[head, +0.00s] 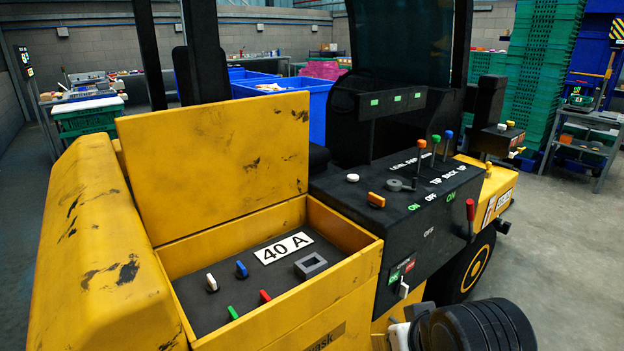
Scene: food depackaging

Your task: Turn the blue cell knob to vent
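A small blue knob (241,269) stands on the dark floor panel of an open yellow compartment (277,323), in the left-centre of the head view. A white knob (212,283) is just to its left. A green piece (233,312) and a red piece (265,296) lie nearer the front. No vent marking can be read by the blue knob, and its setting is too small to tell. A black ribbed part, which looks like my arm, shows at the bottom right. My gripper's fingers do not show, and nothing is seen touching the blue knob.
The compartment's yellow lid (215,165) stands raised behind it. A "40 A" label (284,248) and a grey square frame (310,265) lie inside. A black console (425,215) with upright levers and an orange knob (376,200) adjoins on the right. Open floor lies far right.

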